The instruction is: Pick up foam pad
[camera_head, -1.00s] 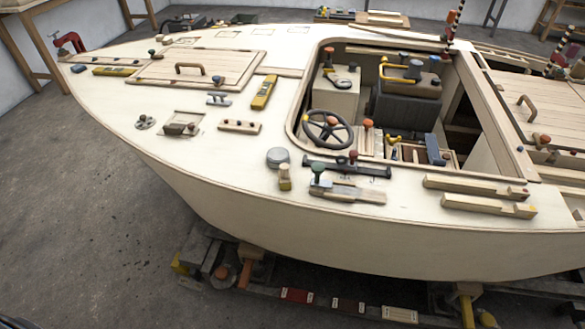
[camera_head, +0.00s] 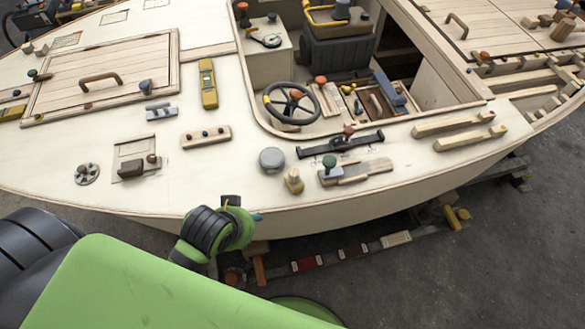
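No object in view can be named as the foam pad with certainty. A flat blue block (camera_head: 389,91) leans in the cockpit's wooden tray, and a low brown block (camera_head: 132,169) lies on a plate on the foredeck. My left arm, green and black, comes in from the lower left. Its far end, where the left gripper (camera_head: 238,207) would be, is at the near hull edge, left of the grey round can (camera_head: 272,160). The fingers are not clear, and nothing is seen held. My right gripper is not in view.
The pale plywood deck (camera_head: 230,178) holds a yellow level (camera_head: 208,84), a peg strip (camera_head: 206,137), a black bar clamp (camera_head: 340,145) and a wood plane (camera_head: 356,171). A steering wheel (camera_head: 291,103) stands in the open cockpit. Deck around the can's left is bare.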

